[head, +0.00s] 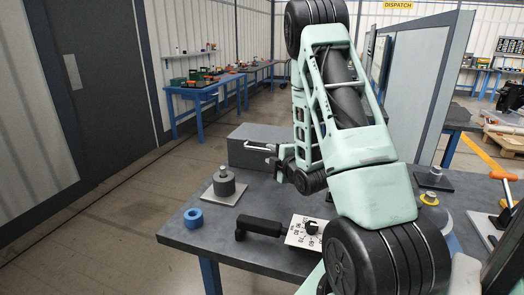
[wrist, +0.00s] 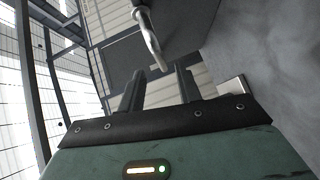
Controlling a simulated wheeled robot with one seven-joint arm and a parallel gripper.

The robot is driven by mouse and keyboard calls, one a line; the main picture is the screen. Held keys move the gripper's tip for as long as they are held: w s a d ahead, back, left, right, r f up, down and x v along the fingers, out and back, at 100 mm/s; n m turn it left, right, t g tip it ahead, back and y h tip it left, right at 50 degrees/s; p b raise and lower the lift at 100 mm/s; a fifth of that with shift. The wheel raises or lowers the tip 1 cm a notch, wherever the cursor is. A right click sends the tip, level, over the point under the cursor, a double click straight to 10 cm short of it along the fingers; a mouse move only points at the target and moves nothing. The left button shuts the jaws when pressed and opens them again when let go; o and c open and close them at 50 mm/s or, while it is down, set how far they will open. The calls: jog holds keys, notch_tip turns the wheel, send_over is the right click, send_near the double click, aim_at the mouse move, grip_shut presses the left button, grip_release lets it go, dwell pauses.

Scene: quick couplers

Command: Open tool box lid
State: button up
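The grey tool box (head: 243,158) stands at the far edge of the workbench, and its lid looks closed. A pale metal handle (head: 258,147) sticks out on its near side. My gripper (head: 273,161) is beside the handle, with the arm hiding the right part of the box. In the wrist view, the two dark fingers of my gripper (wrist: 160,75) are apart with nothing between them. The metal handle (wrist: 148,30) lies just beyond the fingertips, its bent end close to the gap. Contact with the handle is not visible.
The workbench (head: 185,237) also carries a grey cylinder on a plate (head: 224,184), a blue ring (head: 193,218), a black handled tool (head: 259,226) and a dial plate (head: 304,232). A yellow-ringed part (head: 429,198) sits right of my arm.

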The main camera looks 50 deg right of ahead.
aim_at(263, 150)
jog(key=p+x, duration=0.1)
jog(key=x, duration=0.5)
jog(key=shift+w+d+p, duration=0.1)
jog(key=shift+w+p, duration=0.2)
jog(key=shift+w, duration=0.1)
grip_shut()
